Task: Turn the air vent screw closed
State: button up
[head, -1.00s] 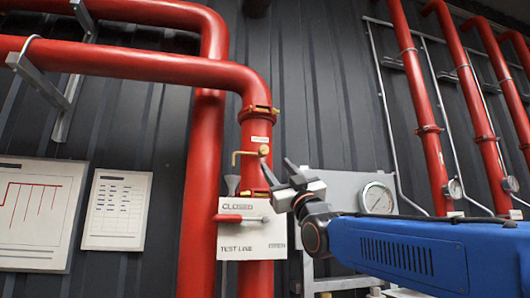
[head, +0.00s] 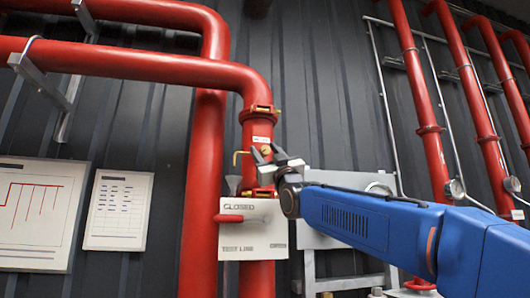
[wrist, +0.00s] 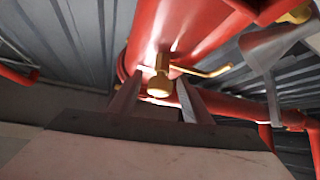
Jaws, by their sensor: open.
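The air vent screw (wrist: 159,82) is a small brass knob on a brass stem on the red vertical pipe. A bent brass spout (wrist: 208,71) sticks out beside it and also shows in the head view (head: 238,156). In the head view the knob (head: 266,149) is partly covered by my gripper (head: 269,158). My gripper is open. In the wrist view its two fingers (wrist: 161,92) stand on either side of the knob, with gaps visible. I cannot tell how deep the knob sits between the fingertips.
A white sign (head: 240,240) reading "CLOSED" and "TEST LINE", with a red lever (head: 228,218), is on the pipe just below my gripper. A second red pipe (head: 203,160) runs close on the left. A grey panel (head: 330,180) stands behind my arm.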

jog(key=c, duration=1)
jog(key=shift+h, duration=0.3)
jog(key=shift+c, duration=0.2)
jog(key=shift+a+m+t+h, duration=0.1)
jog(key=shift+m+t+h, duration=0.55)
jog(key=shift+m, duration=0.45)
jog(key=shift+m+t+h, duration=0.95)
jog(key=shift+m+h, duration=1.5)
jog(key=shift+m, duration=0.15)
jog(key=m+h, duration=1.1)
jog(key=m, duration=0.1)
jog(key=shift+g, duration=0.4)
jog(key=m+g+h, duration=0.1)
jog(key=m+h, duration=0.1)
jog(key=m, duration=0.1)
jog(key=m+g+h, duration=0.2)
jog(key=m, duration=0.2)
jog(key=shift+g+h, duration=0.3)
jog(key=shift+m+g+h, duration=0.4)
jog(key=shift+m+g, duration=1.2)
jog(key=shift+m, duration=0.6)
jog(key=shift+f+m+g, duration=0.1)
jog(key=shift+m+g, duration=0.3)
jog(key=shift+m, duration=0.1)
